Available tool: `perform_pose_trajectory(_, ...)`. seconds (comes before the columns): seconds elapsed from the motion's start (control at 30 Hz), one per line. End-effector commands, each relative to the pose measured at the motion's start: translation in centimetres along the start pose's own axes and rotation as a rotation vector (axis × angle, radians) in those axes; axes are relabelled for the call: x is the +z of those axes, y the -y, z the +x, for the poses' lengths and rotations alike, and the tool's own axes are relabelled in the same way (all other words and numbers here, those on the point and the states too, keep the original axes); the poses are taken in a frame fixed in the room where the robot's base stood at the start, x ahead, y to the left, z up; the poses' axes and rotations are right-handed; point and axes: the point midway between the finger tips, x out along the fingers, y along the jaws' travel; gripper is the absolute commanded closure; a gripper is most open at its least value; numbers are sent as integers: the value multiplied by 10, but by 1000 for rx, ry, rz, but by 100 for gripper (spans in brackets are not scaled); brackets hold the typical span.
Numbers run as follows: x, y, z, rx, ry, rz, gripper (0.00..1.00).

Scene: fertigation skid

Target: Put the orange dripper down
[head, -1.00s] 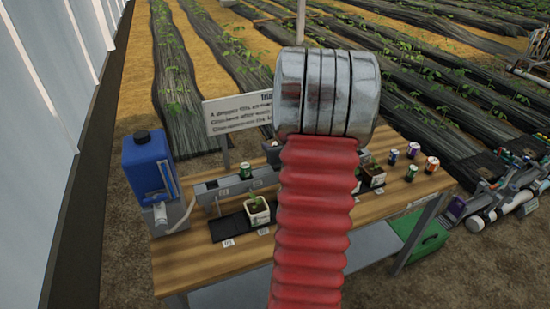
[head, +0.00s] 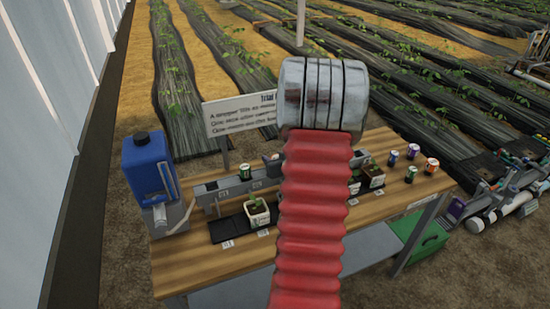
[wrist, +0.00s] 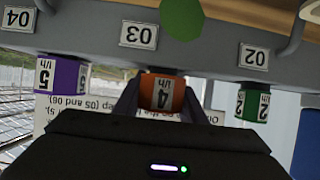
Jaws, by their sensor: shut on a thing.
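In the wrist view the orange dripper (wrist: 165,92), marked 4 l/h, is between the fingers of my gripper (wrist: 160,101), which is shut on it. The dripper's top meets the grey rail (wrist: 90,35) at the place marked 03. I cannot tell whether it is seated there or only close against it. A purple dripper (wrist: 62,80) marked 5 l/h hangs at 04, and a green dripper (wrist: 254,103) at 02. In the head view my arm hides the gripper and the orange dripper.
Several loose drippers (head: 411,173) stand at the bench's right end. A green crate (head: 422,250) is below. The bench's front left is clear.

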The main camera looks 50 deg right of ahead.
Motion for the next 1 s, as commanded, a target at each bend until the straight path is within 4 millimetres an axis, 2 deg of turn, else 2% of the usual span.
perform_pose_trajectory(0.27, 2, 0, 1, 0, 0, 0, 85)
perform_pose_trajectory(0.3, 1, 0, 1, 0, -1, -1, 60)
perform_pose_trajectory(0.53, 1, 0, 1, 0, 0, 0, 44)
perform_pose_trajectory(0.87, -1, 0, 0, 0, 0, -1, 44)
perform_pose_trajectory(1.0, -2, -1, -9, 1, -2, -1, 44)
